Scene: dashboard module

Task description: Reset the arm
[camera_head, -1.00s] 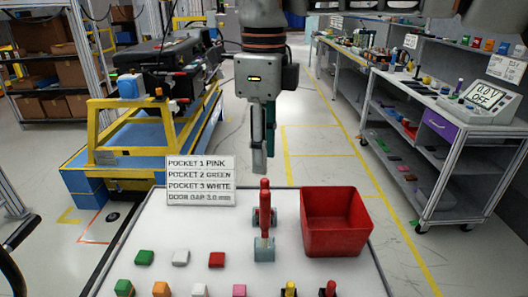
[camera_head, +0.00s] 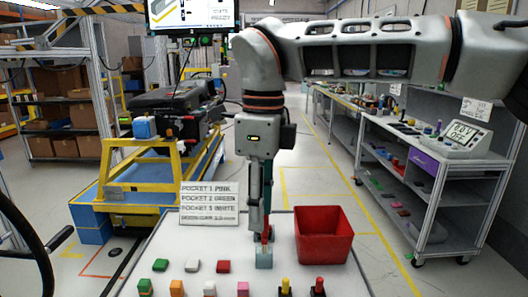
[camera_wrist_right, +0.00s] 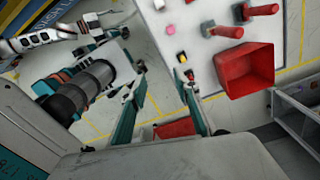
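My right gripper (camera_head: 258,222) hangs pointing down at the far edge of the white table (camera_head: 185,250). In the head view it overlaps the red-handled tool (camera_head: 265,240), whose grey block shows below. In the right wrist view the two fingers (camera_wrist_right: 160,82) stand apart with nothing between their tips, so the gripper is open and empty. They are beside the table edge, left of the red bin (camera_wrist_right: 245,72). My right arm (camera_head: 370,50) spans the top right of the head view.
Several coloured blocks (camera_head: 222,266) line the front of the table, with yellow and red knobs at right. A label sign (camera_head: 209,203) stands at the back left. The red bin (camera_head: 322,236) is at the right. Shelving (camera_head: 430,170) stands further right; the floor between is clear.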

